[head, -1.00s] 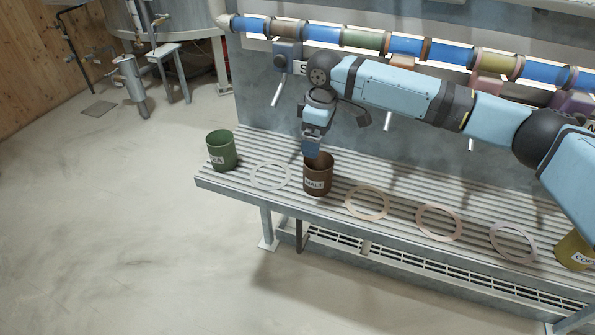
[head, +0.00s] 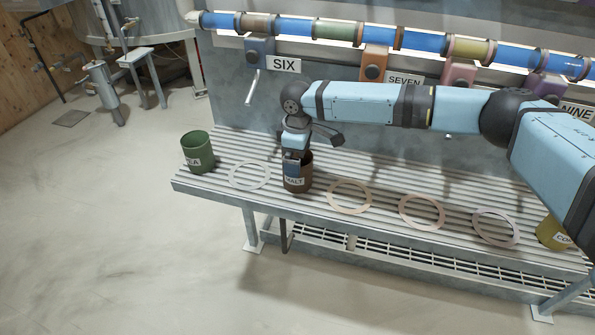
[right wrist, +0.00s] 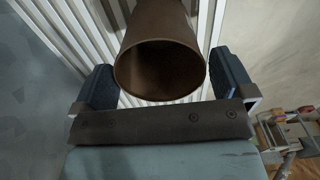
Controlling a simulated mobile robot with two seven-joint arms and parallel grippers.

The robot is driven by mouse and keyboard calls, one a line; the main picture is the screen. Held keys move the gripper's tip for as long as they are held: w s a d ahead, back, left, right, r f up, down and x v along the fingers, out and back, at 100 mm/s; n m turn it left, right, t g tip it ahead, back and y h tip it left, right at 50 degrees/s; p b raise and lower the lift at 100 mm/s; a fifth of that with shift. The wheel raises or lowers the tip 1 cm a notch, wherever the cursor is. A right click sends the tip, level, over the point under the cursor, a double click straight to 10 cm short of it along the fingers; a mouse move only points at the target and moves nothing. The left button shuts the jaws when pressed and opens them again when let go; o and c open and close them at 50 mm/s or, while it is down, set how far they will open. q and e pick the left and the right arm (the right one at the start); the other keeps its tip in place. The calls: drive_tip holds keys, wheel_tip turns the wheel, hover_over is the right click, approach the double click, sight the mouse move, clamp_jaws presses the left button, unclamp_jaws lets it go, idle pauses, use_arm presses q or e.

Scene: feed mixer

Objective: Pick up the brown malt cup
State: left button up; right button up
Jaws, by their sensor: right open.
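The brown malt cup (head: 297,182) stands upright on the ribbed bench, its "MALT" label facing front. My right gripper (head: 292,165) is lowered at the cup, overlapping its upper part in the head view. In the right wrist view the cup (right wrist: 160,65) shows its open mouth, and it looks empty. The two dark fingers of the right gripper (right wrist: 167,82) are apart, one on each side of the cup's rim, with small gaps visible. My left gripper is not in view.
A green cup (head: 198,152) stands at the bench's left end, and a yellow cup (head: 553,233) at the right. Flat rings lie along the ribbed bench (head: 325,168), including a pale one (head: 249,165) left of the malt cup. A lever (head: 252,88) hangs below the "SIX" sign behind.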

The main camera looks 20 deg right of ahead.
drive_tip(key=shift+f, duration=1.35)
drive_tip(key=c, duration=0.8)
drive_tip(key=shift+o, duration=0.2)
drive_tip(key=shift+r, duration=0.1)
